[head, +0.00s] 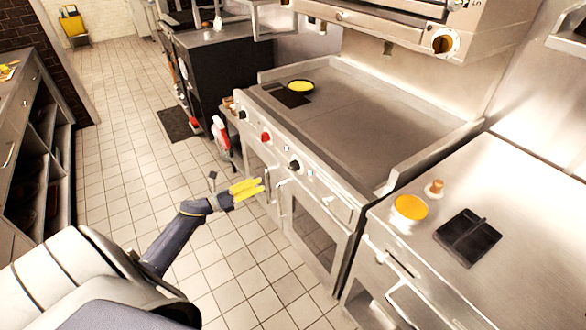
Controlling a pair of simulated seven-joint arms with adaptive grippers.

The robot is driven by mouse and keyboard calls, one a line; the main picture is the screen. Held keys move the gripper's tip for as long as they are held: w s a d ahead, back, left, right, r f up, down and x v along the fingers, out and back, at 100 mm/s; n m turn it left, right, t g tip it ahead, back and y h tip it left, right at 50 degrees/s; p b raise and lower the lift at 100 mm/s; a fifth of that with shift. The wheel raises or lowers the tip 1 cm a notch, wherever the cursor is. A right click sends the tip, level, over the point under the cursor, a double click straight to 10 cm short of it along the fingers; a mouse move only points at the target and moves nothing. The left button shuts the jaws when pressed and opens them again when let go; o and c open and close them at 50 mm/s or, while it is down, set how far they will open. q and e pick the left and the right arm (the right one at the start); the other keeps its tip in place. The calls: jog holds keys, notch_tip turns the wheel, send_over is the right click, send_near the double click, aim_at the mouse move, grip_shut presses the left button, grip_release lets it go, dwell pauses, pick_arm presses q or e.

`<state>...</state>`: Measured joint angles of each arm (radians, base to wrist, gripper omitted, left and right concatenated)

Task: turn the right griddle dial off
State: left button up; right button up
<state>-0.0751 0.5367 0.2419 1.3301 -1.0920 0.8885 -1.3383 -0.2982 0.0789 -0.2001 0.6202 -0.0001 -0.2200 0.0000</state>
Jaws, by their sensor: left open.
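The griddle (370,112) is a steel flat-top with a row of dials on its front panel. The rightmost dial I can make out is a black knob (294,165); its pointer setting is too small to read. A red dial (265,137) and another black dial (241,114) sit further left on the panel. My left gripper (260,186) has yellow fingers, is open and empty, and is in front of the lower cabinet doors, below and left of the right dial and apart from it. My right gripper is not in view.
A steel counter (510,210) at right holds a yellow-filled container (409,208) and a black tray (468,237). A red-and-white bottle (220,132) is beside the griddle's left end. Tiled floor (130,130) is open at left.

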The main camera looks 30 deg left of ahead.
aim_at(290, 168)
pick_arm(q)
jog(key=x, duration=1.6)
jog(key=shift+w, duration=0.15)
grip_shut()
